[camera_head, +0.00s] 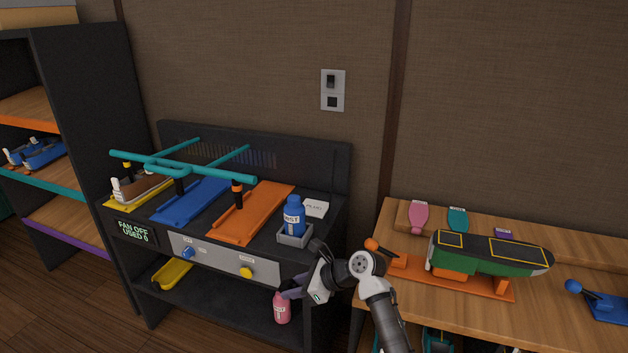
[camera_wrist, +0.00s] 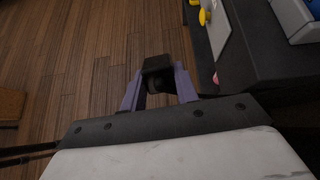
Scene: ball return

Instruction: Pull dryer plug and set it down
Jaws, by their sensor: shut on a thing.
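My gripper (camera_head: 292,288) is low in front of the right end of the black dryer bench (camera_head: 318,246). In the wrist view its two purple fingers (camera_wrist: 159,88) are shut on a black block (camera_wrist: 157,64), which looks like the dryer plug. It is held clear, with the floor below. In the head view the plug cannot be made out at the fingers. The grey wall plate (camera_head: 332,90) has a switch on top and a dark square socket below, with no cord visible at it. The dryer's display (camera_head: 134,232) reads "FAN OFF USED 0".
A pink bottle (camera_head: 282,309) stands on the lower shelf close to my gripper. A blue bottle (camera_head: 294,216) stands in a grey holder above, beside a white card (camera_head: 316,208).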

